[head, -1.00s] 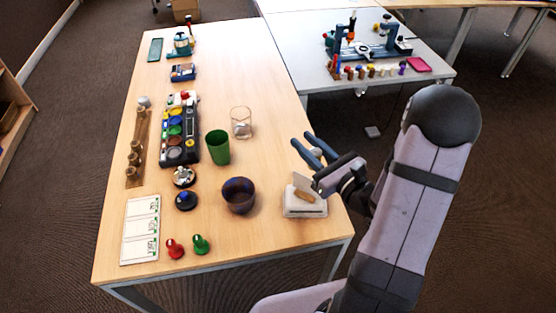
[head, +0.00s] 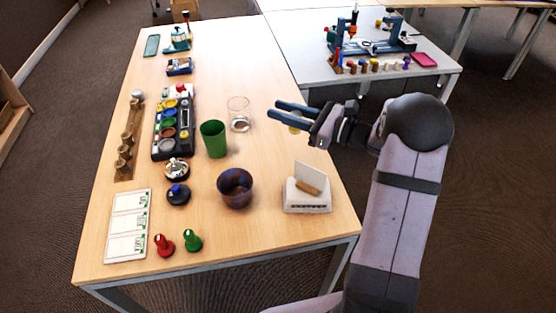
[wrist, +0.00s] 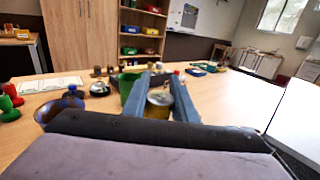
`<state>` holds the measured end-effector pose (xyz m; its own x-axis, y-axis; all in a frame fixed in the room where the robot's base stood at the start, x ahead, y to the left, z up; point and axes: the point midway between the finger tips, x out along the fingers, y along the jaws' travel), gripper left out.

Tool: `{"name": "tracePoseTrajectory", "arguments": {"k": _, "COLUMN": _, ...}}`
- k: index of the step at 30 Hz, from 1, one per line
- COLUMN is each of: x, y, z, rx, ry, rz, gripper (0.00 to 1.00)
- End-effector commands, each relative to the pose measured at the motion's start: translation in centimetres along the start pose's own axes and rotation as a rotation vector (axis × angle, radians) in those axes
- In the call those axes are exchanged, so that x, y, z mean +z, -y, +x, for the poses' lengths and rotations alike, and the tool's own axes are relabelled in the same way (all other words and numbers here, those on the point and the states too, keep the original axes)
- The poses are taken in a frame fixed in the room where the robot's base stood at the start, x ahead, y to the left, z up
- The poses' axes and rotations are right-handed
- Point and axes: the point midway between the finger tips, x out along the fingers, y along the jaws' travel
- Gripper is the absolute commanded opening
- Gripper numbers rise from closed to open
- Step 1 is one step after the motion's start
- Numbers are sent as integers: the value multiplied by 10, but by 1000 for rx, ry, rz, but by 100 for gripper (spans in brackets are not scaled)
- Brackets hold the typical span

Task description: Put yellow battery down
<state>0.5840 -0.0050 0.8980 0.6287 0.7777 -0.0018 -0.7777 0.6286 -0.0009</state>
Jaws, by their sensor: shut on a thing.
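My gripper (head: 283,111) is above the right part of the wooden table, shut on the yellow battery. In the wrist view the battery (wrist: 158,106) is a short yellow cylinder with a metallic top, upright between the two blue-grey fingers (wrist: 154,88). In the head view a small yellow part of the battery (head: 295,128) shows just below the fingers. The rest of it is hidden by them. I cannot tell how high it is above the table.
Left of my gripper stand a clear glass (head: 239,115) and a green cup (head: 214,140). The table around the glass's right is clear.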

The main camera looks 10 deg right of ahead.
Motion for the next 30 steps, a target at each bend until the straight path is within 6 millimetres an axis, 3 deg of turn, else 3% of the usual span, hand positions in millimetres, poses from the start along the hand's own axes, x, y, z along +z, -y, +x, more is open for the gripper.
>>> {"name": "tracePoseTrajectory", "arguments": {"k": 1, "x": -8, "y": 0, "z": 10, "rx": 45, "ry": 1, "rz": -5, "gripper": 0}}
{"name": "tracePoseTrajectory", "arguments": {"k": 6, "x": -11, "y": -1, "z": 32, "rx": 170, "ry": 2, "rz": -3, "gripper": 0}}
{"name": "tracePoseTrajectory", "arguments": {"k": 12, "x": -12, "y": -3, "z": 49, "rx": 256, "ry": 2, "rz": -1, "gripper": 0}}
{"name": "tracePoseTrajectory", "arguments": {"k": 23, "x": -14, "y": -5, "z": 56, "rx": 289, "ry": 2, "rz": 2, "gripper": 0}}
{"name": "tracePoseTrajectory", "arguments": {"k": 30, "x": -47, "y": -4, "z": 56, "rx": 288, "ry": 2, "rz": 5, "gripper": 0}}
